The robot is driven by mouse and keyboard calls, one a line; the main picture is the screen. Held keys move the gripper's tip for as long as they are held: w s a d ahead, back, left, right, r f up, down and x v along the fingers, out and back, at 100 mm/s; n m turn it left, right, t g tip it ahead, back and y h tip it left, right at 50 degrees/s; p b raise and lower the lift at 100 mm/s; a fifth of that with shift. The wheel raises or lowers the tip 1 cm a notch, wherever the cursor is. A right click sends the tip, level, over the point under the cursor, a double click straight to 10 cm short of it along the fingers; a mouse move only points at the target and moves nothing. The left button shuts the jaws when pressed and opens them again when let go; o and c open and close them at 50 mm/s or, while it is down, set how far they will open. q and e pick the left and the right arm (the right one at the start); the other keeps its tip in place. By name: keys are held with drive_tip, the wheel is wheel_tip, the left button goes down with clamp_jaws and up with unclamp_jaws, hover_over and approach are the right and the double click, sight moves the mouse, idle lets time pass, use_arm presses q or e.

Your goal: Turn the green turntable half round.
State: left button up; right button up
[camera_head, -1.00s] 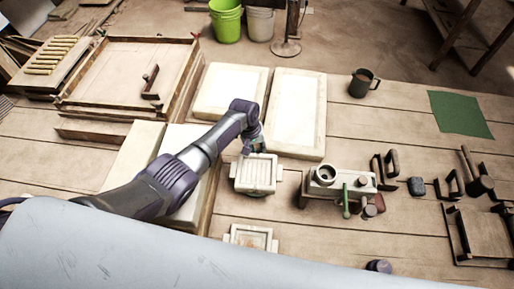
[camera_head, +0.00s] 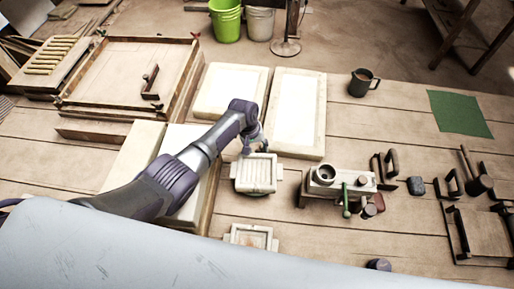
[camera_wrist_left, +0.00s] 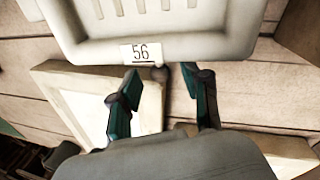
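I cannot make out a green turntable in either view. My left gripper (camera_head: 254,146) is at the far edge of a pale square mould with a ribbed inside (camera_head: 256,187) in the head view. In the left wrist view the two fingers of my left gripper (camera_wrist_left: 165,85) are apart with nothing between them. The pale mould's rim (camera_wrist_left: 205,50), with a label reading 56, lies just beyond the fingertips; I cannot tell whether they touch it. My right gripper is not in view.
A flat green sheet (camera_head: 460,113) lies at the far right. A small press with a green handle (camera_head: 346,202) stands right of the mould. A second mould (camera_head: 250,237) lies nearer. Pale boards (camera_head: 298,115) lie behind. A dark mug (camera_head: 363,83) stands at the back.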

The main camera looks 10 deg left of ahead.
use_arm(q)
wheel_tip(320, 180, up, 12)
drive_tip(key=a, duration=0.2)
drive_tip(key=shift+s+f, duration=0.15)
drive_tip(key=shift+s, duration=0.25)
drive_tip(key=shift+s+f, duration=0.1)
idle(0.5)
